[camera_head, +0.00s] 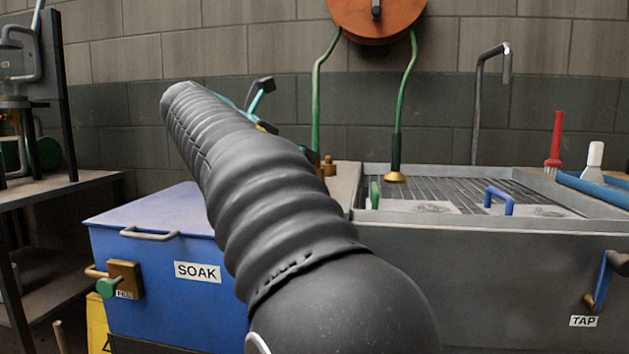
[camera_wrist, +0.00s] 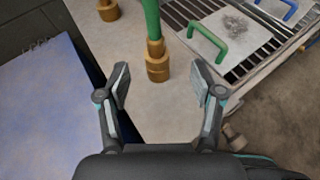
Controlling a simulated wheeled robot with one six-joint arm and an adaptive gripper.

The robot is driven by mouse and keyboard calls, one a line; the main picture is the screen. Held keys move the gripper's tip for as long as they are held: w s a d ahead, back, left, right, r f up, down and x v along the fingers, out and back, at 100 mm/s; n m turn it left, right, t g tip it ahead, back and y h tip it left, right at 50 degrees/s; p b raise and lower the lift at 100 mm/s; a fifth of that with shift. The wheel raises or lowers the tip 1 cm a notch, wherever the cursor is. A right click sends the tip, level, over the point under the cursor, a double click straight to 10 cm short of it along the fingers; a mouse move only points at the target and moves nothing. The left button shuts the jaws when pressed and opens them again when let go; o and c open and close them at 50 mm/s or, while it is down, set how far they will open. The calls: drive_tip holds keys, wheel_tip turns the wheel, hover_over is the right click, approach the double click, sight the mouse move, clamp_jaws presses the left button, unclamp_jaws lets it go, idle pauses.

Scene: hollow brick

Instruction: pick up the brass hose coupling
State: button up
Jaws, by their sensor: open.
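The brass hose coupling (camera_wrist: 157,65) is at the lower end of a green hose (camera_wrist: 151,18) in the wrist view. It looks upright on a pale ledge (camera_wrist: 165,112). My gripper (camera_wrist: 166,78) is open and empty, with one finger to each side of the coupling in the picture and clear gaps to both. Whether the fingertips are at its height I cannot tell. In the head view, my arm hides most of that area. Brass (camera_head: 328,168) shows just right of my arm, near the foot of the left green hose (camera_head: 316,90).
Another brass fitting (camera_wrist: 108,10) stands up and left of the coupling. A blue SOAK bin (camera_head: 150,240) is left of the ledge. A grated sink (camera_head: 480,245) is right, with a green handle (camera_wrist: 207,42). A second hose ends in a brass bell (camera_head: 395,177) over the sink.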

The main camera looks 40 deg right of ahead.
sight(316, 168)
drive_tip(key=shift+w+b+x, duration=0.15)
drive_tip(key=shift+b+x, duration=0.25)
drive_tip(key=shift+x, duration=1.45)
drive_tip(key=shift+w+b+x, duration=0.15)
drive_tip(key=shift+b+x, duration=0.2)
drive_tip(key=shift+x, duration=1.45)
drive_tip(key=shift+a, duration=0.1)
clamp_jaws()
